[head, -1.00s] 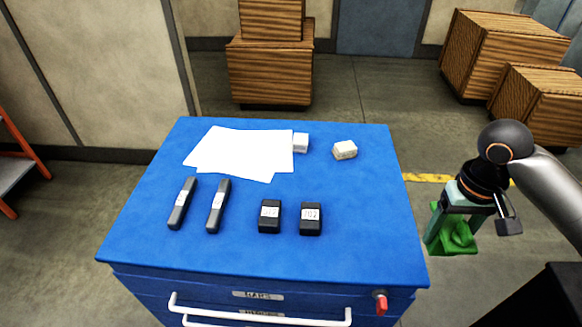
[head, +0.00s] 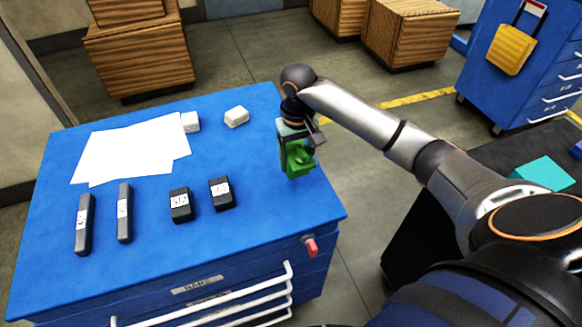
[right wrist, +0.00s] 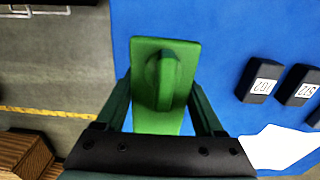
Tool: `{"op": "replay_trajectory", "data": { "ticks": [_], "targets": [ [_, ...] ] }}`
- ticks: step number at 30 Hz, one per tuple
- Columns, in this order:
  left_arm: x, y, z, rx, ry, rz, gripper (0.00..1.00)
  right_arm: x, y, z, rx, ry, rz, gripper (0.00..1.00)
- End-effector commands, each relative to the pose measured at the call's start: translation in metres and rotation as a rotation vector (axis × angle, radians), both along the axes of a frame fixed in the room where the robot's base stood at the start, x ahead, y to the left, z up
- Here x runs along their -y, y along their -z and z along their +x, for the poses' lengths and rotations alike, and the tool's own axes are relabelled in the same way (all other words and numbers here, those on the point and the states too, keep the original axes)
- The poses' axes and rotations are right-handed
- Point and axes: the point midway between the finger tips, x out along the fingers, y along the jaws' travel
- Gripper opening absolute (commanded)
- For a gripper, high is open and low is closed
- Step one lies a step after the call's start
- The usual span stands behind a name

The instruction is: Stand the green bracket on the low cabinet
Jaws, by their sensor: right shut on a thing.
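The green bracket (head: 299,158) is held in my right gripper (head: 296,150) over the right edge area of the blue low cabinet (head: 255,235). In the right wrist view the bracket (right wrist: 165,85) sits between the two fingers, its flat plate and raised rib facing the camera. Blue cabinet top lies behind it in that view. I cannot tell whether the bracket touches the top or hangs just above it. My left gripper is not in view.
The top's right side is clear. A red knob (head: 310,246) is on the front.

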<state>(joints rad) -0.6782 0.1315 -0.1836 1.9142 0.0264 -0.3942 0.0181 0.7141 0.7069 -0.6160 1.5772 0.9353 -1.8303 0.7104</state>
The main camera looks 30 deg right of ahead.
Motion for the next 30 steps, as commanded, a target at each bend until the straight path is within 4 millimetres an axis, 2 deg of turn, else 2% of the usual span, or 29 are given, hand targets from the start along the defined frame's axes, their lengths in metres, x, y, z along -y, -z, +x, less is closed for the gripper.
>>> {"op": "replay_trajectory", "data": {
  "ticks": [8,14,26,27,30],
  "targets": [
    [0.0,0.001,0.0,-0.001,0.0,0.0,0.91,-0.007,0.019,0.016,0.001,0.0,0.002,0.0],
    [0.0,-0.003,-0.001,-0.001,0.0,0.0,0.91,-0.006,0.045,0.014,0.0,0.001,0.001,0.0],
    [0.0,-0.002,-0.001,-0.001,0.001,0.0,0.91,-0.006,0.051,0.014,0.001,0.001,0.002,0.0],
    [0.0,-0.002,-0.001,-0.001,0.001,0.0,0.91,-0.006,0.051,0.014,0.0,0.001,0.001,0.73],
    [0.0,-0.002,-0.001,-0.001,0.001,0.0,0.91,-0.006,0.051,0.014,0.0,0.001,0.001,0.84]
  ]
}}
